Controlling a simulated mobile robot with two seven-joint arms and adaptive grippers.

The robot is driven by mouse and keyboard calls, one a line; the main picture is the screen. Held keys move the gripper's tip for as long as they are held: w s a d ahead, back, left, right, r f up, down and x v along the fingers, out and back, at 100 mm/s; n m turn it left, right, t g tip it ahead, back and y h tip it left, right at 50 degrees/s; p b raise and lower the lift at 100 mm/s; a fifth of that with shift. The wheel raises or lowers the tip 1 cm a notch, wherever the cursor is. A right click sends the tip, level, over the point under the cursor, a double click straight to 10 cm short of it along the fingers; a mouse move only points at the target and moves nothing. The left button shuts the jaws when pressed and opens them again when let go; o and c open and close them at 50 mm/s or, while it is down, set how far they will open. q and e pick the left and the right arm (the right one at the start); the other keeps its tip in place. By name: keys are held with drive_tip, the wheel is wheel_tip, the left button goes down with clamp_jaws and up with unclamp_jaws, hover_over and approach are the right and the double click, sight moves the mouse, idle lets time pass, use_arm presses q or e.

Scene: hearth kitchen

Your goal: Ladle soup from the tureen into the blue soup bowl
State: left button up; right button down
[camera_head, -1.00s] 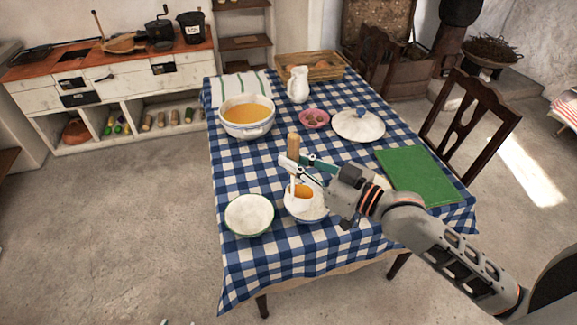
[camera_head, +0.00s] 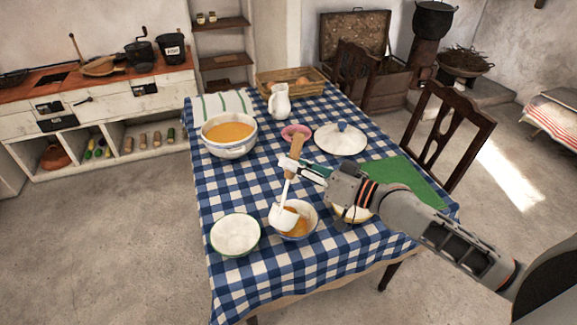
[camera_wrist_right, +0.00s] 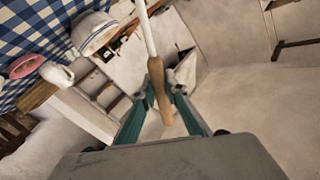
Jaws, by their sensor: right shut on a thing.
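My right gripper (camera_head: 306,172) is shut on the wooden handle of the white ladle (camera_head: 284,217). The wrist view shows the wooden handle (camera_wrist_right: 159,88) between the green fingers (camera_wrist_right: 162,100). The ladle's cup is tipped over the blue soup bowl (camera_head: 312,213), with its white outside showing; I cannot tell whether it touches the bowl or still holds soup. Orange soup (camera_head: 298,229) shows in the bowl. The white tureen (camera_head: 230,150), holding orange soup, stands farther back on the left; it also shows in the wrist view (camera_wrist_right: 92,36). My left gripper is not in view.
A green-rimmed bowl (camera_head: 236,236) stands close left of the blue bowl. Another bowl (camera_head: 350,214) is partly hidden by my right arm. A lid (camera_head: 341,139), pink bowl (camera_head: 288,131), pitcher (camera_head: 279,101) and green mat (camera_head: 405,178) are also on the checked table.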

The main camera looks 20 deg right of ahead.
drive_tip(key=shift+w+d+m, duration=0.25)
drive_tip(key=shift+d+m, duration=0.05)
drive_tip(key=shift+w+d+f+b, duration=0.2)
drive_tip(key=shift+b, duration=0.25)
use_arm(q)
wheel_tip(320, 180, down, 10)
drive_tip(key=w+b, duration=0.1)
drive_tip(key=b, duration=1.2)
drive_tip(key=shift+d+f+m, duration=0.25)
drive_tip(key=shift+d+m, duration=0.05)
use_arm(e)
drive_tip(key=w+d+f+m, duration=0.7)
drive_tip(key=d+m, duration=0.1)
drive_tip(key=m, duration=0.1)
drive_tip(key=shift+d, duration=0.3)
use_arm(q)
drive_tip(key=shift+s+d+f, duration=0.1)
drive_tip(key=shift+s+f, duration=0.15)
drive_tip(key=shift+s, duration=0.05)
